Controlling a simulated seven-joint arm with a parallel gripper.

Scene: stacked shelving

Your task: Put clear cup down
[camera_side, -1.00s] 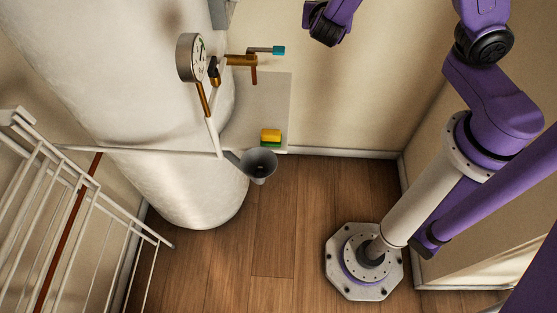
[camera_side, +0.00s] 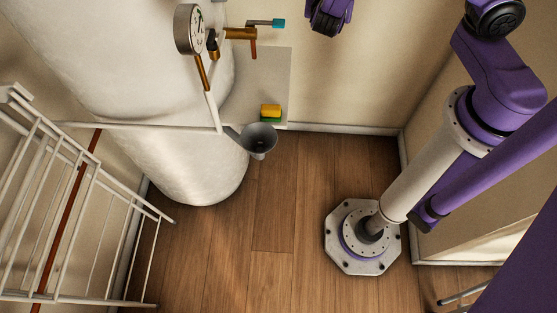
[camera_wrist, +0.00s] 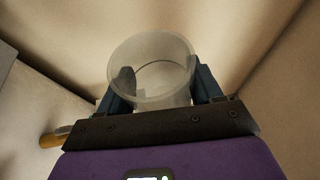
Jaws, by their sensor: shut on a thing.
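The clear cup (camera_wrist: 152,62) is in the wrist view, between the two fingers of my gripper (camera_wrist: 158,92). The fingers press on its sides and its round rim faces the camera. The cup is translucent, and a dark patch shows through its left wall. In the side view the cup and my fingertips are out of the picture.
A white wire rack (camera_side: 70,215) stands at the left. A large white tank (camera_side: 150,90) with a gauge (camera_side: 188,29), valve (camera_side: 240,33) and grey funnel (camera_side: 258,138) is beside it. A yellow-green sponge (camera_side: 270,112) sits near the funnel. The wooden floor (camera_side: 275,210) is clear in the middle.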

